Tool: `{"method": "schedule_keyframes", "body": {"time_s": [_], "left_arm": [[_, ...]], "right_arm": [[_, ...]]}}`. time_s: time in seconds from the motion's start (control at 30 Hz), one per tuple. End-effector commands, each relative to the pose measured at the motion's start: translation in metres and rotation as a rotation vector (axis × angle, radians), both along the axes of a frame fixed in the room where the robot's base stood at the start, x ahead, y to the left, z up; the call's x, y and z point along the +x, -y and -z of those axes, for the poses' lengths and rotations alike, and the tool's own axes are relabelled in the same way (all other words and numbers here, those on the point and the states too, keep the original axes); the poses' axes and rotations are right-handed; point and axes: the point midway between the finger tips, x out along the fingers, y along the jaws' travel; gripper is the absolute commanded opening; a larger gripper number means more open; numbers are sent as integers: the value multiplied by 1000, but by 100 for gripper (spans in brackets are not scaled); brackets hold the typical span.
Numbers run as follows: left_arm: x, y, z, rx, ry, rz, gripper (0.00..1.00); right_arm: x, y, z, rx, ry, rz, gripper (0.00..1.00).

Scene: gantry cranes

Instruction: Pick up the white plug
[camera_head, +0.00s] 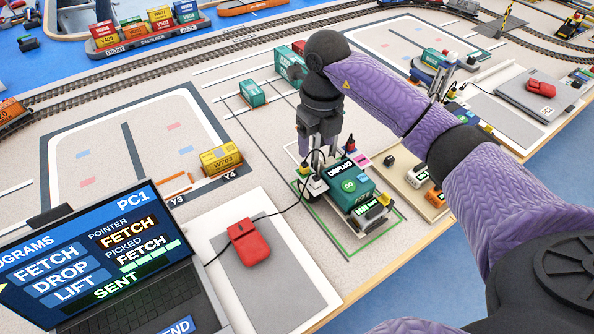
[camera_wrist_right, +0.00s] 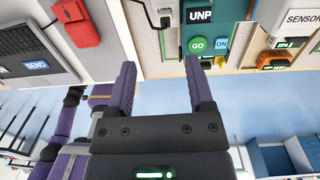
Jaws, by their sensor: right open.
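The white plug (camera_head: 315,187) sits at the left side of the green box marked UNPLUG (camera_head: 347,180), with a black cable running off it to the left. My right gripper (camera_head: 318,168) points down just above the plug and partly covers it in the head view. In the right wrist view the plug (camera_wrist_right: 164,14) shows at the top edge, partly cut off, beyond the fingers. The right gripper (camera_wrist_right: 159,68) is open, with nothing between its fingers. Whether a finger touches the plug cannot be told. My left gripper is in neither view.
A red mouse (camera_head: 248,243) lies on a grey pad beside the laptop (camera_head: 110,265). A yellow container (camera_head: 221,159) and a green one (camera_head: 252,93) stand on the table. Coloured sensor blocks (camera_head: 424,176) are close right of the green box.

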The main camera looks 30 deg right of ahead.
Motion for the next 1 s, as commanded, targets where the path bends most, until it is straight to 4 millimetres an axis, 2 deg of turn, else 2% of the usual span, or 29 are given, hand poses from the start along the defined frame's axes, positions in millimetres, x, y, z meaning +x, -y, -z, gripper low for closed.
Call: {"method": "schedule_keyframes", "body": {"time_s": [0.03, 0.17, 0.6, 0.83, 1.0], "left_arm": [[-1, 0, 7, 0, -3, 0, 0], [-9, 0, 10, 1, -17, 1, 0], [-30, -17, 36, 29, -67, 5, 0], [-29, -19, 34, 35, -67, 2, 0], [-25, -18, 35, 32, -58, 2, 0]], "right_arm": [[-1, 4, 7, -17, -10, 9, 68], [-2, 7, 17, -31, -19, 15, 68], [0, 5, 100, -26, -19, 13, 68], [0, 5, 102, -26, -14, 11, 68], [0, 5, 101, -26, -14, 11, 32]]}}
